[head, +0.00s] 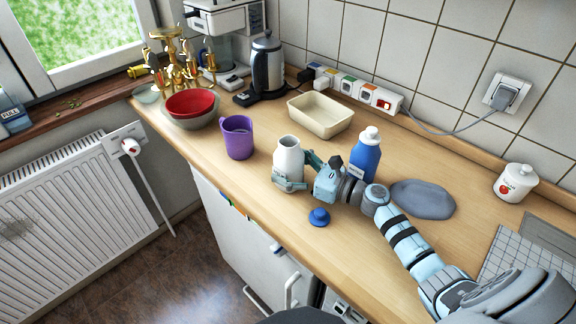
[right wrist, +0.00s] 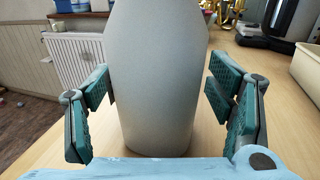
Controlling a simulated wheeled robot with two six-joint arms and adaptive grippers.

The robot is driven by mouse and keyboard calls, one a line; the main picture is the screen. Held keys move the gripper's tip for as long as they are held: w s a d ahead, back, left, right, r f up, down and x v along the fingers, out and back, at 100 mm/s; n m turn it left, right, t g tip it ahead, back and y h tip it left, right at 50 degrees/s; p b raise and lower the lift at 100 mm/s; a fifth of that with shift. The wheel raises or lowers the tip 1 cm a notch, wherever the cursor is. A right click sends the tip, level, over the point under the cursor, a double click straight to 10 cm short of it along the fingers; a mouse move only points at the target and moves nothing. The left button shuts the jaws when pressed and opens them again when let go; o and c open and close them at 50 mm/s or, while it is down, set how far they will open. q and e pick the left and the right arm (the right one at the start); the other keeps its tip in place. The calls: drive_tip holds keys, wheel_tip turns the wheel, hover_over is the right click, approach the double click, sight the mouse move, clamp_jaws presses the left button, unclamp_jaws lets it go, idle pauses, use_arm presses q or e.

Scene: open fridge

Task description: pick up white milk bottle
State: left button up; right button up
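The white milk bottle (head: 288,156) stands upright and uncapped on the wooden counter in the head view. It fills the middle of the right wrist view (right wrist: 158,80). My right gripper (head: 301,172) reaches it from the right, low on its body. Its two fingers are spread, one on each side of the bottle, in the right wrist view (right wrist: 160,105). The fingers look open around it; whether a pad touches it I cannot tell. My left gripper is not in view.
A blue bottle (head: 366,156) with a white cap stands behind my right wrist. A blue cap (head: 319,216) lies near the counter's front edge. A purple mug (head: 238,138) stands left of the milk bottle, and a cream tub (head: 320,118) behind it. A grey flat object (head: 423,199) lies right.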

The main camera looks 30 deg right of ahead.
drive_tip(key=shift+s+r, duration=0.1)
drive_tip(key=shift+s, duration=0.1)
drive_tip(key=c, duration=0.6)
drive_tip(key=shift+w, duration=0.1)
drive_tip(key=c, duration=0.7)
wheel_tip(320, 180, up, 20)
drive_tip(key=p, duration=0.6)
drive_tip(key=shift+p, duration=0.35)
